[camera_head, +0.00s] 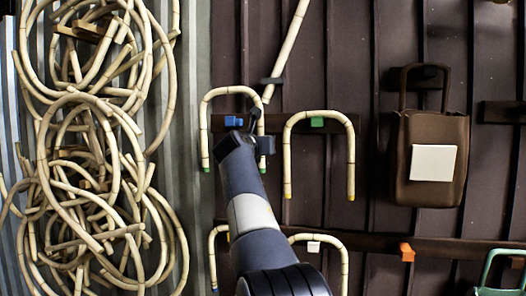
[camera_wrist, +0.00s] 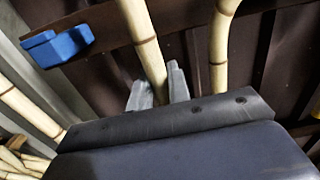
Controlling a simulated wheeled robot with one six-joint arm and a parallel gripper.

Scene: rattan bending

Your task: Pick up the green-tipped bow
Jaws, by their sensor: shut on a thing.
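The green-tipped bow (camera_head: 205,130) is a pale, jointed rattan U turned upside down, hanging around a blue peg (camera_head: 233,120) on a dark rail. Its two ends are green. My gripper (camera_head: 256,124) reaches up from below to its right leg and covers part of that leg in the head view. In the wrist view, the two grey fingers of my gripper (camera_wrist: 160,88) are shut on the right leg of the bow (camera_wrist: 146,50). The blue peg (camera_wrist: 57,47) shows to the left of that leg.
A yellow-tipped bow (camera_head: 287,150) hangs close on the right around a green peg (camera_head: 317,122). A straight rattan pole (camera_head: 288,45) slants above, in a dark holder. Tangled rattan hoops (camera_head: 80,150) hang at left. A brown bag (camera_head: 432,130) hangs at right. More bows hang below.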

